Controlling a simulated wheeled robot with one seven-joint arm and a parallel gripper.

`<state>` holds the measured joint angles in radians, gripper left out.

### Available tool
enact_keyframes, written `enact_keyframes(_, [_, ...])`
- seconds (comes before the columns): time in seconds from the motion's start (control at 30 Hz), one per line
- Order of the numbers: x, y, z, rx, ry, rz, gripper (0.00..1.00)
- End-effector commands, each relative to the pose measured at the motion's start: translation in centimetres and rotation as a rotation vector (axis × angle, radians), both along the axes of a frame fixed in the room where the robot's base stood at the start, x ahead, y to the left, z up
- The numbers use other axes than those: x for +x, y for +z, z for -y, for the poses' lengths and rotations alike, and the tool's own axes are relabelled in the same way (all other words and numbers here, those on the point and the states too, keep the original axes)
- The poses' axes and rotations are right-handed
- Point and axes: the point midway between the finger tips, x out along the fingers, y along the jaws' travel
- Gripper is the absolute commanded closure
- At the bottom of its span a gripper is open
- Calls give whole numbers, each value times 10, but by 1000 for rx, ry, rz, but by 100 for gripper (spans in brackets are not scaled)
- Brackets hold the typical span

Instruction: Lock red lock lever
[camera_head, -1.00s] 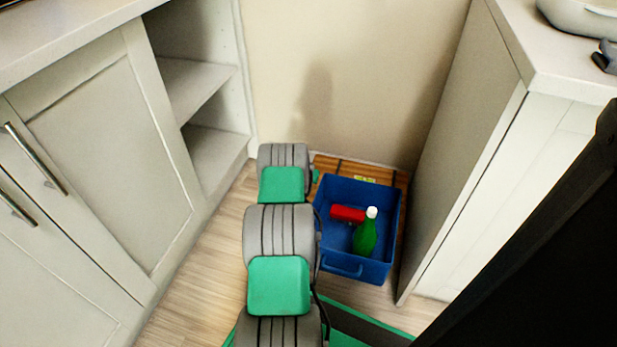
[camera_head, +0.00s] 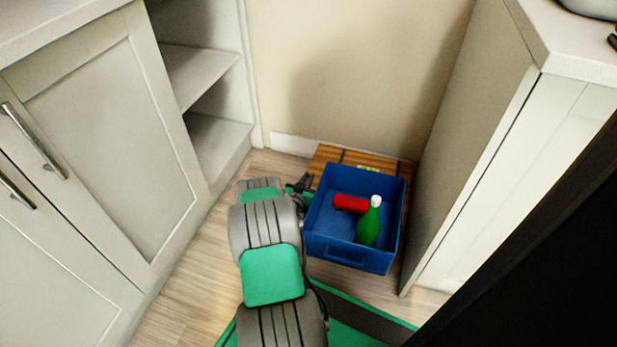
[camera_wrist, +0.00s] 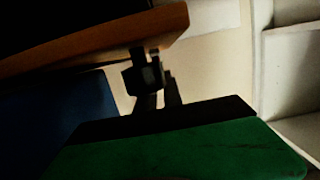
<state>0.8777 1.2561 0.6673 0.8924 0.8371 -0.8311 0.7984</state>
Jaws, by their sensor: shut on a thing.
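My gripper (camera_head: 301,184) is at the left edge of the wooden slatted piece and blue crate, low near the floor. In the wrist view its dark fingers (camera_wrist: 160,95) are close together, shut on a small dark part (camera_wrist: 146,75) at the underside of the wooden board (camera_wrist: 95,42). That view is too dark to show whether this part is red or a lever. No red lock lever can be made out in the head view.
The blue crate (camera_head: 323,250) stands in front of the wooden slatted piece (camera_head: 333,154) and holds a red cylinder (camera_head: 350,203) and a green bottle (camera_head: 369,225). Cabinets stand left (camera_head: 110,130) and right (camera_head: 465,150). Light floor (camera_head: 190,290) is clear along the left cabinet.

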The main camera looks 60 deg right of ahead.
Motion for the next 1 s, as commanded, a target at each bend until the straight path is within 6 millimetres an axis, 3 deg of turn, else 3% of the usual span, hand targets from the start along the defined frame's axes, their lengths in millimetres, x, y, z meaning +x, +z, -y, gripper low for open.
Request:
enact_keyframes(0.67, [0,-4,-3,-75,0,14,100])
enact_keyframes(0.7, [0,-4,-3,-75,0,14,88])
enact_keyframes(1.0, [0,-3,-2,-75,-1,13,67])
